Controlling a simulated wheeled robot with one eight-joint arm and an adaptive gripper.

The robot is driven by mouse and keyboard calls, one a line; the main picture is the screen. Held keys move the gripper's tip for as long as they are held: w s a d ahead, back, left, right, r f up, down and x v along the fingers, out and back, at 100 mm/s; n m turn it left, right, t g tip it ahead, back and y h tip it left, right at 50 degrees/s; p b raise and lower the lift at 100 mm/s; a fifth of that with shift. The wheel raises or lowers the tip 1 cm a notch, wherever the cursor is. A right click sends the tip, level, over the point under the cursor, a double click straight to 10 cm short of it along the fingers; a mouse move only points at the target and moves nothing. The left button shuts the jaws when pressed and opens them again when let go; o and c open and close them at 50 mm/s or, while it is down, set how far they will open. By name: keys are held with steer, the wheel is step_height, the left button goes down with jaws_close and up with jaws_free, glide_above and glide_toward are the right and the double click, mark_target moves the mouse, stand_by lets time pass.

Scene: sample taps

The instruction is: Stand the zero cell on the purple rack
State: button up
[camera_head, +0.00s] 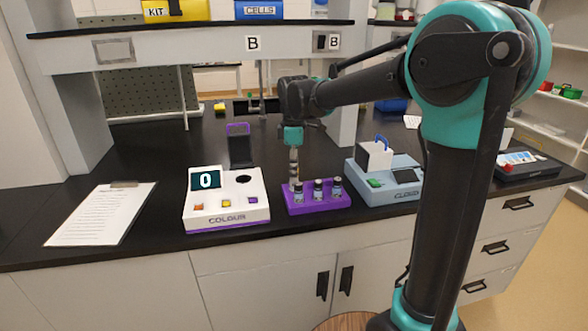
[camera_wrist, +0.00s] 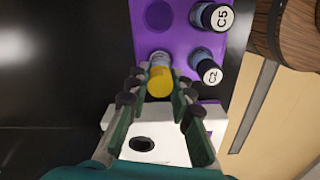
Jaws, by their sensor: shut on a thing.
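The purple rack (camera_head: 318,206) stands on the black bench, right of the colour meter; it also fills the upper middle of the wrist view (camera_wrist: 181,38). My gripper (camera_head: 294,180) points straight down over the rack's left part. In the wrist view, my gripper (camera_wrist: 158,88) is shut on a cell with a yellow cap (camera_wrist: 160,82), which I take to be the zero cell. The cell is upright at the rack; whether its base is seated in a hole is hidden. Dark-capped cells C5 (camera_wrist: 212,16) and C2 (camera_wrist: 207,68) stand in the rack beside it.
The white colour meter (camera_head: 228,212) shows 0 and has a round dark well (camera_head: 243,179). A grey-blue device (camera_head: 388,184) stands close right of the rack. A clipboard (camera_head: 92,214) lies at left. A dark upright holder (camera_head: 240,150) stands behind the meter.

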steer(key=shift+f, duration=0.15)
steer(key=shift+f, duration=0.6)
steer(key=o, duration=1.6)
steer(key=shift+o, duration=0.2)
steer(key=shift+r, duration=0.15)
steer(key=shift+r, duration=3.35)
